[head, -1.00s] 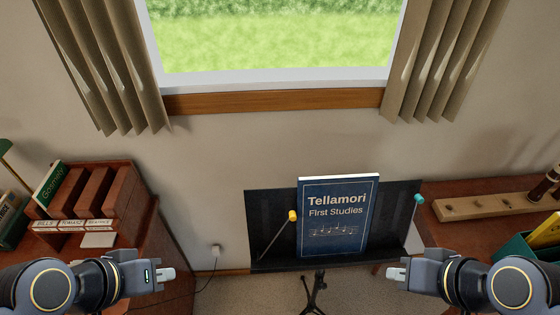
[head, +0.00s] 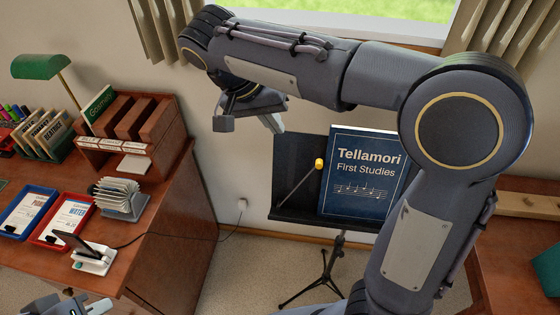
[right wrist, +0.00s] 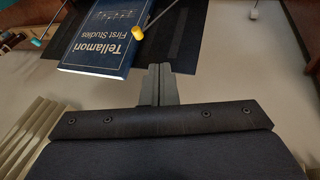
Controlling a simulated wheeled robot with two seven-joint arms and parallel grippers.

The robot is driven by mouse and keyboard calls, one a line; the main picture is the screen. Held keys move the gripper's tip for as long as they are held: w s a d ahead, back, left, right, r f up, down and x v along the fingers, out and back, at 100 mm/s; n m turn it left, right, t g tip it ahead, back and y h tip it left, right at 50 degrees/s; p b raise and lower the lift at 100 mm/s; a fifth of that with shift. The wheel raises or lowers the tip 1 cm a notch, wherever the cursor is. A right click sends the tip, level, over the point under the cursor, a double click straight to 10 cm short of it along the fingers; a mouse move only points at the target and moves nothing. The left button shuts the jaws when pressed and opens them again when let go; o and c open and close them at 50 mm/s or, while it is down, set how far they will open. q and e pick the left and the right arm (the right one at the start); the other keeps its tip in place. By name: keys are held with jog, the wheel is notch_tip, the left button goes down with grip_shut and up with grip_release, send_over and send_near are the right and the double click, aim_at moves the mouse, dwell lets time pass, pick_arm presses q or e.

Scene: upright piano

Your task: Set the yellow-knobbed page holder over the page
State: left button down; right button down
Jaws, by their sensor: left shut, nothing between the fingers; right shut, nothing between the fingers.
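The yellow-knobbed page holder (head: 319,163) is a thin rod on the left of the black music stand (head: 291,158), slanting up to the right. Its yellow knob is close to the left edge of the blue book "Tellamori First Studies" (head: 360,172); I cannot tell if they touch. It also shows in the right wrist view (right wrist: 137,33), ahead of the fingers. My right gripper (right wrist: 158,78) is shut and empty, above and left of the knob in the head view (head: 275,124). My left gripper (head: 98,306) is shut and empty at the bottom left edge.
My right arm crosses the head view and hides the stand's right side. A teal knob (right wrist: 37,42) shows beyond the book in the right wrist view. A desk (head: 160,235) with trays and a lamp stands left. A brown surface (head: 505,240) is at right.

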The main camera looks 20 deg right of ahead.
pick_arm(q)
jog(key=shift+r, duration=0.15)
pick_arm(e)
jog(key=shift+s+d+r+x, duration=0.15)
jog(key=shift+s+d+x, duration=0.2)
jog(key=shift+x, duration=1.7)
jog(key=shift+s+d+r+x, duration=0.1)
jog(key=shift+s+d+x, duration=0.2)
jog(key=shift+x, duration=1.75)
jog(key=shift+s+d+r+x, duration=0.15)
jog(key=shift+s+d+x, duration=0.2)
jog(key=shift+x, duration=1.7)
jog(key=shift+f, duration=0.1)
